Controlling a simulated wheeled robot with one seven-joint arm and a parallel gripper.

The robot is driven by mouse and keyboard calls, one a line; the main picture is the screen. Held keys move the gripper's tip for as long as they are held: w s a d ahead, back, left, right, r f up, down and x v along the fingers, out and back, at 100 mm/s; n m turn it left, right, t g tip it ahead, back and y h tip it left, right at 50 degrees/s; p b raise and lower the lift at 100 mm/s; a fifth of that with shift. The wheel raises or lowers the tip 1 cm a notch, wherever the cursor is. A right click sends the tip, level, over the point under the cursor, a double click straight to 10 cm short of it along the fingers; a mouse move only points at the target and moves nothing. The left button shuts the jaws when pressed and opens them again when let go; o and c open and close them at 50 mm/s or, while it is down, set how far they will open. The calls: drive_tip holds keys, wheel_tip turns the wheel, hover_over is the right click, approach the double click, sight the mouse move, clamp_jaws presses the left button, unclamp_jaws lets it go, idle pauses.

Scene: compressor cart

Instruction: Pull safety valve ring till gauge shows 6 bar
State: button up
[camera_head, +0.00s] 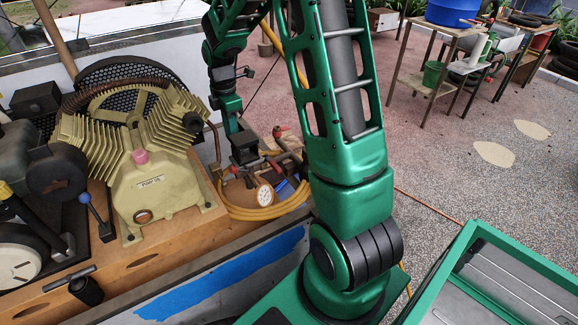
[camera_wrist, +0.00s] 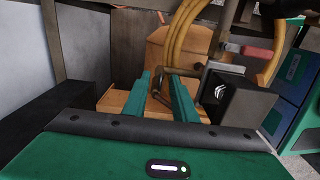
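The gauge (camera_head: 265,193) has a round white face and stands by the yellow hose on the cart, below my gripper. Its needle is too small to read. In the wrist view, the two green fingers of my gripper (camera_wrist: 161,82) are apart, pointing at brown and grey parts of the cart. A thin grey metal piece (camera_wrist: 160,97) shows between and just beyond the fingers. I cannot tell whether it is the safety valve ring or whether the fingers touch it. No ring is clearly visible in the head view, where my arm hides part of this area.
A black box (camera_wrist: 246,104) stands close to the right finger, with a red handle (camera_wrist: 257,52) and a yellow hose (camera_wrist: 187,35) beyond. The finned cream compressor pump (camera_head: 150,170) is left of my arm. A green-edged tray (camera_head: 460,245) lies at lower right.

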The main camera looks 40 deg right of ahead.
clamp_jaws()
